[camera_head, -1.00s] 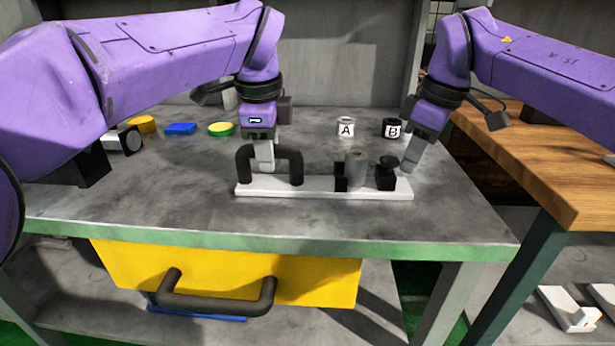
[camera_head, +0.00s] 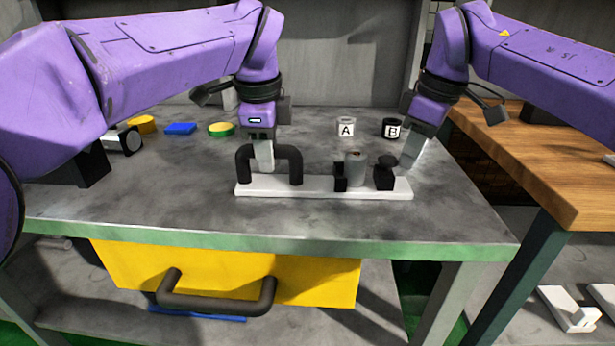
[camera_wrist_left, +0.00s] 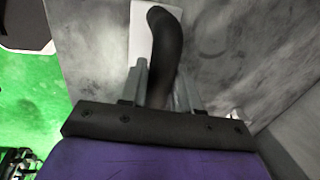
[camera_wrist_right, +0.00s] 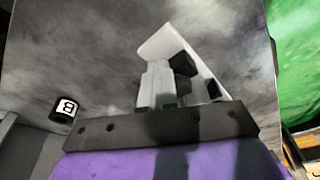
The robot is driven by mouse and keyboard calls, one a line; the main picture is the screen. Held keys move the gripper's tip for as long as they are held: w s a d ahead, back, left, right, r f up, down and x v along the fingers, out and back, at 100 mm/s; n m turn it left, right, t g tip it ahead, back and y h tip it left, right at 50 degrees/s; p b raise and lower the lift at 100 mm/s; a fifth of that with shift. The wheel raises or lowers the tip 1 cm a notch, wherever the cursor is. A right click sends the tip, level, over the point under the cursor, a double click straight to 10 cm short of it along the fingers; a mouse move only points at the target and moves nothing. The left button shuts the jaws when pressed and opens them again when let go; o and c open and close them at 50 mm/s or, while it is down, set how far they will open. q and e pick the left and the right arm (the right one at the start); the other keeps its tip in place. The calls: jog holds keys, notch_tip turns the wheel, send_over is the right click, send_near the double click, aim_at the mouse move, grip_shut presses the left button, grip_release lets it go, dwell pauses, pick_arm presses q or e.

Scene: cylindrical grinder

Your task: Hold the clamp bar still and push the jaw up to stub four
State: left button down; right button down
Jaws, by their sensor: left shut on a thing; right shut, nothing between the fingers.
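The clamp bar (camera_head: 320,187) is a white strip lying on the grey bench, with a black arched handle (camera_head: 296,168) at its left end. My left gripper (camera_head: 264,166) is shut on the handle's top; the left wrist view shows the handle (camera_wrist_left: 166,45) between the fingers. A grey cylinder (camera_head: 355,172) stands upright on the bar beside a black block (camera_head: 340,178). The black jaw (camera_head: 384,179), with a knob on top, is right of the cylinder with a small gap. My right gripper (camera_head: 408,165) is shut and empty at the jaw's right; contact is unclear. Stub markings cannot be made out.
Cups marked A (camera_head: 346,127) and B (camera_head: 391,129) stand behind the bar. A blue block (camera_head: 180,129) and a green-yellow disc (camera_head: 221,129) lie at back left. A yellow drawer (camera_head: 320,281) hangs under the bench. Bench in front of the bar is clear.

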aim_at(387, 157)
pick_arm(q)
jog(key=shift+d, duration=0.15)
pick_arm(e)
jog(key=shift+s+a, duration=0.1)
jog(key=shift+a, duration=1.65)
jog(key=shift+r, duration=0.6)
pick_arm(q)
jog(key=shift+f, duration=0.1)
pick_arm(e)
jog(key=shift+r, duration=0.7)
jog(key=shift+v, duration=1.45)
jog(key=shift+w+d+r, duration=0.1)
jog(key=shift+r, duration=0.3)
jog(key=shift+w+d+r, duration=0.1)
jog(key=shift+d+r, duration=0.05)
jog(key=shift+r, duration=0.25)
pick_arm(q)
jog(key=shift+a, duration=0.2)
jog(key=c, duration=0.7)
grip_release()
